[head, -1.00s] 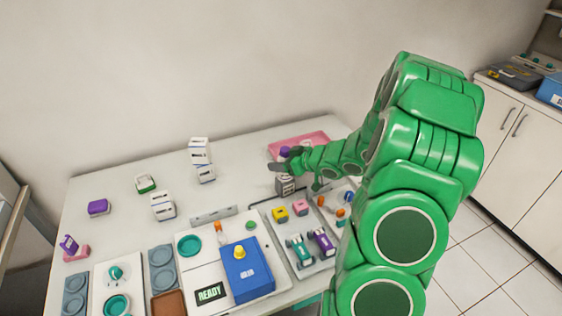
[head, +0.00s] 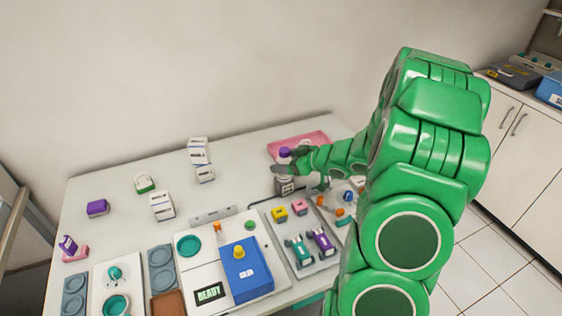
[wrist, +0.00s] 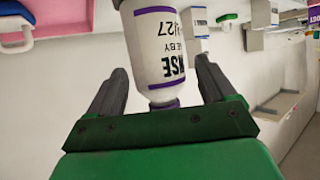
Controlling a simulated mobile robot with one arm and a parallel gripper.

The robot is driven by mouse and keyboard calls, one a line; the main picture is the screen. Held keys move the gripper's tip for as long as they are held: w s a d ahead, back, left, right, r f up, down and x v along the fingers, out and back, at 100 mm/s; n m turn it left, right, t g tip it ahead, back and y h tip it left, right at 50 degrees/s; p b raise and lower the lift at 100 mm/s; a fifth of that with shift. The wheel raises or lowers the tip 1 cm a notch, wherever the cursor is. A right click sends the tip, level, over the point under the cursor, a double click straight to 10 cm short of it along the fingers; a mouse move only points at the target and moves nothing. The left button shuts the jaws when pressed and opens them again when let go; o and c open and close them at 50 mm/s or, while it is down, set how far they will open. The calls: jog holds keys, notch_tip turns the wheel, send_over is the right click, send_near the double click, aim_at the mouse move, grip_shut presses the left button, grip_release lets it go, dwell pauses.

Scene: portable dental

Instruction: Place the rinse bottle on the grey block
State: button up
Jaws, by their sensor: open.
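The rinse bottle (wrist: 160,45) is white with purple bands and dark lettering. It shows upside down in the wrist view, between my open fingers (wrist: 161,66), with a gap on both sides. In the head view its purple top (head: 285,152) shows just past my gripper (head: 287,163). The fingers cover most of its body. A grey block with a pale label (head: 285,186) stands directly below my gripper. The bottle appears to be above this block, but the fingers hide where they meet, so I cannot tell whether it rests on it.
A pink tray (head: 313,137) lies behind my gripper. White boxes (head: 162,206) stand to the left. A tray with toy-like coloured pieces (head: 328,260) and a blue box (head: 247,272) are in front.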

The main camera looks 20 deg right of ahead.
jog(key=v, duration=0.9)
jog(key=shift+s, duration=0.2)
jog(key=shift+d+r, duration=0.15)
jog(key=w+d+r+m+g+h, duration=0.1)
jog(key=w+d+r+m+h, duration=0.3)
jog(key=r+h, duration=0.5)
jog(key=s+r+g+h, duration=0.1)
jog(key=s+g+h, duration=0.15)
jog(key=s, duration=0.35)
jog(key=s+a+m+g+y, duration=0.1)
jog(key=s+a+g, duration=0.3)
jog(key=s+a, duration=0.8)
jog(key=s+a+m+g+y, duration=0.1)
jog(key=s+a+g+y, duration=0.2)
jog(key=s+a, duration=0.9)
jog(key=s+g, duration=0.1)
jog(key=s, duration=0.6)
jog(key=shift+a+r+m+g, duration=0.25)
jog(key=shift+m+g, duration=0.1)
jog(key=shift+m, duration=0.05)
